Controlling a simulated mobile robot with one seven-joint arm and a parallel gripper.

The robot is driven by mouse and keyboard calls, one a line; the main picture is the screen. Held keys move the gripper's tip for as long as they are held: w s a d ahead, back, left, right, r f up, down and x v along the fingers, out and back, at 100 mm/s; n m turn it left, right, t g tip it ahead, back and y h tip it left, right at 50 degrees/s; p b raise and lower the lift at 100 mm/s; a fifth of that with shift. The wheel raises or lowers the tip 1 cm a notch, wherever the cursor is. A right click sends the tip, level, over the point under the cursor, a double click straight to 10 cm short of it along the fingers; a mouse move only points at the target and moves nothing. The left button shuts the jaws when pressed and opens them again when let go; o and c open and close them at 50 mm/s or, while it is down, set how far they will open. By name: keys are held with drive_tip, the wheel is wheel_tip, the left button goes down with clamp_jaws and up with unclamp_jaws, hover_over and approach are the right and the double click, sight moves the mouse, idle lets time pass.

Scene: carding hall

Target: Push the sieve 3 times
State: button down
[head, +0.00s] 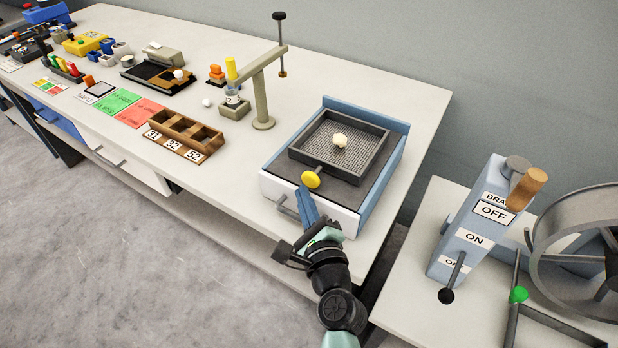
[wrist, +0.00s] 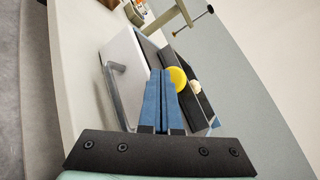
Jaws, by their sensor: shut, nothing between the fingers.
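The sieve (head: 366,133) is a dark square frame with a mesh floor, resting in a blue and white housing (head: 382,195) at the right end of the table. A pale lump (head: 340,140) lies on its mesh. A yellow round knob (head: 311,179) sticks out from the sieve's front; it also shows in the wrist view (wrist: 179,78). My gripper (head: 305,190) is shut and empty, with its blue fingers pointing at the knob from the front. In the wrist view the fingertips (wrist: 161,73) are right beside the knob; I cannot tell whether they touch it.
A metal handle (head: 287,209) is on the housing's front, left of my fingers. A post with a crossbar (head: 262,95) and a wooden numbered tray (head: 186,133) stand to the left. A lever box (head: 478,225) stands on another table at right.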

drive_tip(key=shift+s+a, duration=0.15)
drive_tip(key=s+a+p, duration=0.1)
drive_tip(key=s, duration=0.1)
drive_tip(key=s+a, duration=0.2)
drive_tip(key=shift+p, duration=0.35)
idle(2.6)
